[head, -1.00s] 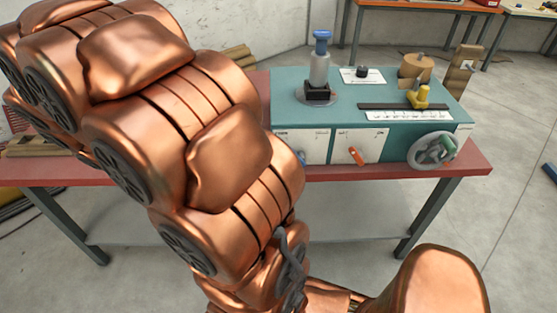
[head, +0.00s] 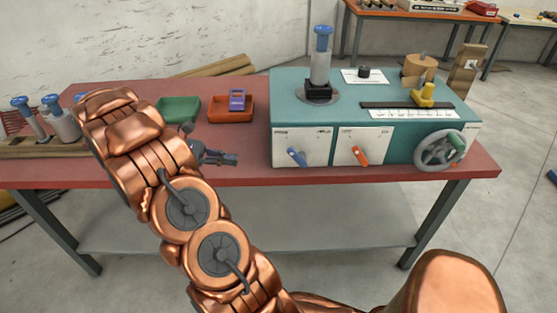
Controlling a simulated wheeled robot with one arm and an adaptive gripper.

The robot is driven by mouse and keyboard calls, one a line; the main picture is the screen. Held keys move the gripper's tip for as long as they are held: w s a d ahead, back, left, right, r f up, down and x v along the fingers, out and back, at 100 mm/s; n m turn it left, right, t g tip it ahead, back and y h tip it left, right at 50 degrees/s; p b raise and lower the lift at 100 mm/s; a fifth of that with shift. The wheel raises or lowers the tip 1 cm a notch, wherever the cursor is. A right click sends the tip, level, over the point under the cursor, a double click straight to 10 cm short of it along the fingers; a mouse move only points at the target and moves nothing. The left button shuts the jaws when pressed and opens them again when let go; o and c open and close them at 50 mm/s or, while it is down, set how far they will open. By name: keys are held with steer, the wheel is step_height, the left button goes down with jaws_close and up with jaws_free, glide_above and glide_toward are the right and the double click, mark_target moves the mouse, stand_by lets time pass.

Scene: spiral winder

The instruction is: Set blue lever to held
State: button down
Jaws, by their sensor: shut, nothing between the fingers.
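The blue lever (head: 297,157) is on the left white front panel (head: 318,141) of the teal winder (head: 390,92). Its handle tilts down to the right; the small labels above it are too small to read. My gripper (head: 234,159) is shut and empty. It is left of the blue lever, over the front part of the red table, with a clear gap to the machine. Its fingers point right, toward the front panel.
An orange lever (head: 360,154) sits on the neighbouring panel, and a grey handwheel (head: 440,150) at the right. A green tray (head: 178,110) and an orange tray (head: 231,108) stand behind my gripper. Blue-capped bottles (head: 62,118) stand at the far left of the red table (head: 390,179).

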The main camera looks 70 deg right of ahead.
steer(key=shift+w+d+f+g, duration=0.1)
steer(key=shift+d+f+g, duration=0.2)
steer(key=shift+d+f, duration=0.45)
steer(key=shift+d+r, duration=0.15)
steer(key=p, duration=0.2)
glide_toward(292, 157)
steer(key=s+d+f, duration=0.1)
steer(key=s, duration=0.2)
steer(key=s+d+f, duration=0.1)
steer(key=shift+s+d+f, duration=0.15)
steer(key=shift+d+f, duration=0.15)
steer(key=shift+f, duration=0.1)
steer(key=shift+s+d+r, duration=0.25)
steer(key=shift+s+r, duration=0.05)
steer(key=shift+s, duration=0.2)
steer(key=shift+r, duration=0.1)
